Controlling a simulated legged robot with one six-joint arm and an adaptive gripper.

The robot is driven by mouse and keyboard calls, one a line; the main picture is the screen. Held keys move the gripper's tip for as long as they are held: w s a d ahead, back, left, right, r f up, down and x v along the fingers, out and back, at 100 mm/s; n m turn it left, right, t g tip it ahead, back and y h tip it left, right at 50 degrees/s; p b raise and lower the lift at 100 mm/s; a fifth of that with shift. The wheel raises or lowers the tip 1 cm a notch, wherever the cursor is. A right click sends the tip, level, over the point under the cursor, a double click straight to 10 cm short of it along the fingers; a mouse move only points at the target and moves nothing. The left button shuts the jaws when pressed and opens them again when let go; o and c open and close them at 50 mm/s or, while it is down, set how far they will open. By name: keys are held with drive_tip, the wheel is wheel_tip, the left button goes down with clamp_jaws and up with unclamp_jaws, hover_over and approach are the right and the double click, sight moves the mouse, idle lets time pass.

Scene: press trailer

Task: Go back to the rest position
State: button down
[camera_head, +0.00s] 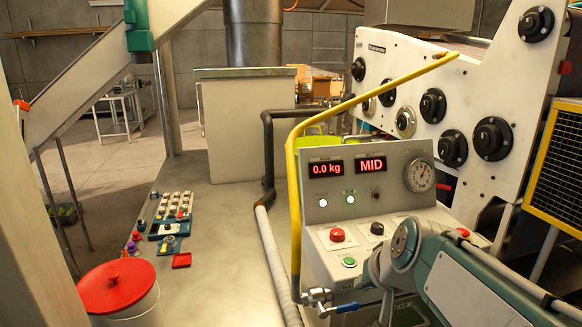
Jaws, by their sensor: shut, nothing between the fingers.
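My arm enters at the lower right, with its teal and grey links and a round joint in front of the control box. My gripper is not in view. The control box (385,208) stands just behind my arm. It has two red displays reading 0.0 kg and MID, a round gauge (420,175), and a red button (337,235), a black button (377,228) and a green button (349,262). My arm hides part of the box's lower right.
A yellow rail (295,220) rises past the box, with a blue-handled valve (318,297) near its foot. A red-lidded bin (117,287) stands at lower left. A button panel (174,208) lies on the bench. The large white press (460,95) fills the right. Open bench lies centre-left.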

drive_tip(key=s+d+f+n+h, duration=0.1)
drive_tip(key=s+f, duration=0.1)
drive_tip(key=s, duration=0.6)
drive_tip(key=s+d+f+n+g+h, duration=0.1)
drive_tip(key=s+f, duration=0.1)
drive_tip(key=s, duration=0.6)
drive_tip(key=shift+s+f, duration=0.2)
drive_tip(key=shift+f, duration=0.2)
